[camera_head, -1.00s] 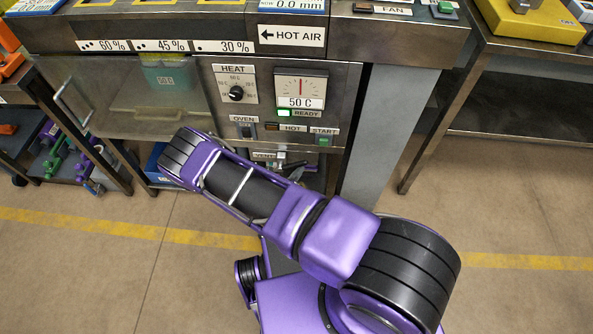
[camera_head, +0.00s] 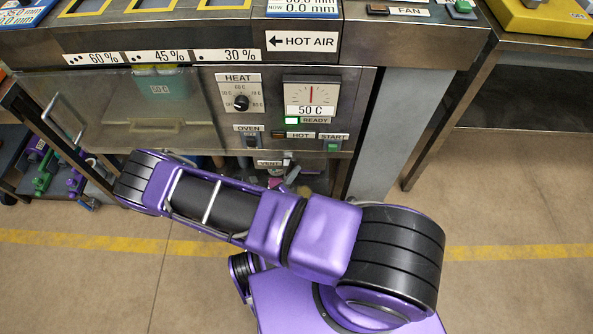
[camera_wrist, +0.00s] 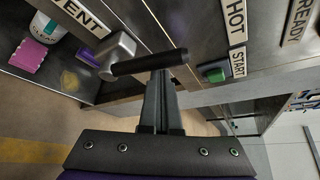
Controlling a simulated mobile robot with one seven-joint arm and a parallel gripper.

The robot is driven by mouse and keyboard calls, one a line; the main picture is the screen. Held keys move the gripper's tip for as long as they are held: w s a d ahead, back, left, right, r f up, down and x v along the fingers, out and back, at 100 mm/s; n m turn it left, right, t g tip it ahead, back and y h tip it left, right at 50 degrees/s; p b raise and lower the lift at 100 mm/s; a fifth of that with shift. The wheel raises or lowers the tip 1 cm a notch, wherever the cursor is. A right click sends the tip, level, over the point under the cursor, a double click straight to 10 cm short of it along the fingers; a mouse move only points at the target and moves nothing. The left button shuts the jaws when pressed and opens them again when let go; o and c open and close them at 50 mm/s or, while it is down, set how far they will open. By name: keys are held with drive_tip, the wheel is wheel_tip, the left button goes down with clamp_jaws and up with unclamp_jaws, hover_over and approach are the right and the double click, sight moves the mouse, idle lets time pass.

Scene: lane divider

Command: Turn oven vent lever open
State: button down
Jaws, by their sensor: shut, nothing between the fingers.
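The vent lever (camera_wrist: 148,63) shows in the wrist view as a black bar handle on a pale metal hub, beside the VENT label (camera_wrist: 79,15). My gripper (camera_wrist: 160,80) is shut and empty. Its dark fingers point at the black handle, and the tips meet it in the picture near its middle. I cannot tell whether they touch it. In the head view the VENT label (camera_head: 269,163) shows low on the oven front (camera_head: 262,112). The lever and my gripper are not clearly visible there, near my purple arm.
The green START button (camera_wrist: 214,74) is right of the lever in the wrist view. A pink block (camera_wrist: 27,55) and a white container (camera_wrist: 48,25) stand on a shelf at the left. In the head view, the HEAT knob (camera_head: 241,103) and dial (camera_head: 311,94) are above the vent.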

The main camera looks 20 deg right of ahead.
drive_tip(key=shift+w+a+r, duration=0.15)
drive_tip(key=shift+a, duration=0.5)
drive_tip(key=shift+w+a, duration=0.1)
idle(0.4)
